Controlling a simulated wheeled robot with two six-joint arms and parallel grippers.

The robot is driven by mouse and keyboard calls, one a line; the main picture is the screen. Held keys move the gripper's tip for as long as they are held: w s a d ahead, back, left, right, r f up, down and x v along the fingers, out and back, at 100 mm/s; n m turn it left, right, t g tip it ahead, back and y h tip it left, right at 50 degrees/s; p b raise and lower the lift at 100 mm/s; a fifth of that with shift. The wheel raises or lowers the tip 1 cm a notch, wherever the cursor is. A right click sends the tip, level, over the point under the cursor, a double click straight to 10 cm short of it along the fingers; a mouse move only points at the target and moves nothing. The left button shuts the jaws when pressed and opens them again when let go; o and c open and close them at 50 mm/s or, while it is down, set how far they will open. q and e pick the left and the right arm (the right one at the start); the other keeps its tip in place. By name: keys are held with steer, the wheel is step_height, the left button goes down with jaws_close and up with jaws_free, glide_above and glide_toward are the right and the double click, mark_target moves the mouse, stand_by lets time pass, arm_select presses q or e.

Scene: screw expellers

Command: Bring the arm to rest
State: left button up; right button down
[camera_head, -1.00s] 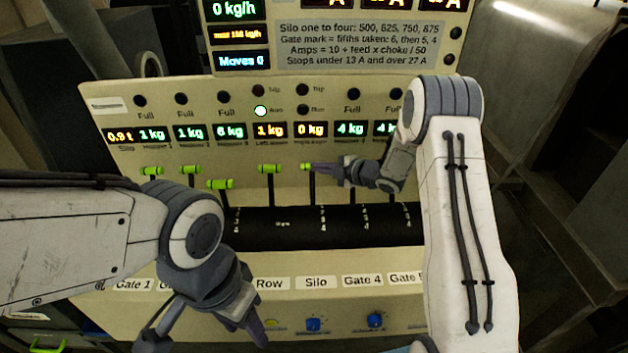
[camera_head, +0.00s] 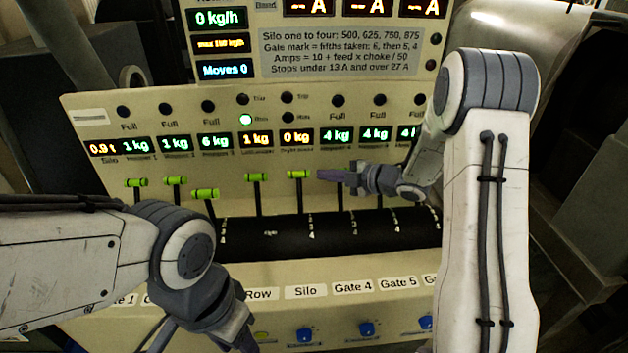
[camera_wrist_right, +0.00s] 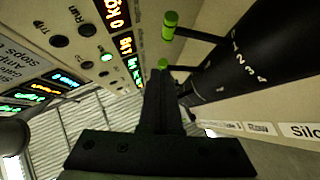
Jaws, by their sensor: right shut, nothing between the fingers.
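My right gripper (camera_head: 322,175) is shut and empty in the head view.
The cream control panel (camera_head: 80,115) fills the middle, with several other green-handled levers (camera_head: 205,193) left of my right gripper. A black slotted drum (camera_head: 385,230) lies below it. Blue knobs (camera_head: 367,328) line the lower face. A grey metal structure (camera_head: 590,150) stands at right.

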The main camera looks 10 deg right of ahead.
steer(key=s+a+r+m+g+h, duration=0.1)
steer(key=s+a+r+m+h, duration=0.3)
steer(key=s+a+m+h, duration=0.25)
steer(key=s+a+m+g, duration=0.2)
steer(key=s+g, duration=0.1)
steer(key=s, duration=0.7)
steer(key=s+a+f+m+g+h, duration=0.1)
steer(key=s+a+m+g, duration=0.1)
steer(key=s, duration=0.9)
steer(key=s+a+f+m+g, duration=0.1)
steer(key=s+a+m+g, duration=0.2)
steer(key=s, duration=0.7)
steer(key=shift+s+f+m+g+h, duration=0.15)
steer(key=shift+f+m+g+h, duration=0.2)
steer(key=shift+g, duration=0.45)
